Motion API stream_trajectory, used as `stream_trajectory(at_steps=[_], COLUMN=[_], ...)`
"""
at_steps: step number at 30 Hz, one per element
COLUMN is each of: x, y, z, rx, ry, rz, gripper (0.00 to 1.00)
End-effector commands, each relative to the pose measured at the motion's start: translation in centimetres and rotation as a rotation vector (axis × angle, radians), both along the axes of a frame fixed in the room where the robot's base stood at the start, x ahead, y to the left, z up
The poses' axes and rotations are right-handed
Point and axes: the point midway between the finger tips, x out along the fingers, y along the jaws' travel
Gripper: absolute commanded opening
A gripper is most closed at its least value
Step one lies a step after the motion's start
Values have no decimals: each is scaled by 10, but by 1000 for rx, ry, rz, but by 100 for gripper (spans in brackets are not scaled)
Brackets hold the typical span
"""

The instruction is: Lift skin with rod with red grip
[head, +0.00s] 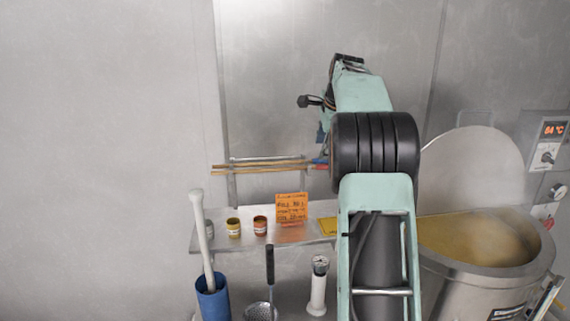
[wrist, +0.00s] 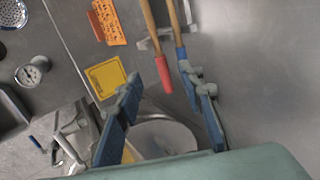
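The rod with the red grip (wrist: 164,78) lies beside a rod with a blue grip (wrist: 181,55) in the wrist view. Both rods also show in the head view (head: 258,168), lying level on a wall rack, with their grips toward my arm. My gripper (wrist: 158,77) is open; the end of the red grip appears between its fingers, with no visible hold. The blue grip appears close to the right finger; contact is unclear. My arm mostly hides the gripper in the head view. The skin (head: 470,235) appears as a yellowish surface in the steel vat (head: 490,285).
A shelf (head: 215,240) below the rods carries small jars (head: 233,228), an orange note (head: 291,208) and a yellow card (wrist: 105,78). A blue holder (head: 213,300) with a white pestle-like tool, a ladle (head: 262,311) and a gauge (wrist: 30,73) are lower down.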

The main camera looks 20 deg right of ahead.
Motion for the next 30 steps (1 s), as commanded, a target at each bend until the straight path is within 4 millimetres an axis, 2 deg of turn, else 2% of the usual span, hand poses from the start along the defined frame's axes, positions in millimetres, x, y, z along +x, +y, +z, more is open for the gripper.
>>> stream_trajectory(at_steps=[6, 13, 20, 30], x=[18, 30, 46, 51], y=[-6, -13, -23, -24], z=[-29, -48, -75, -83], rx=[-1, -4, -3, -5], ry=[3, 2, 1, -1], rz=[0, -1, 0, 0], gripper=[35, 35, 35, 35])
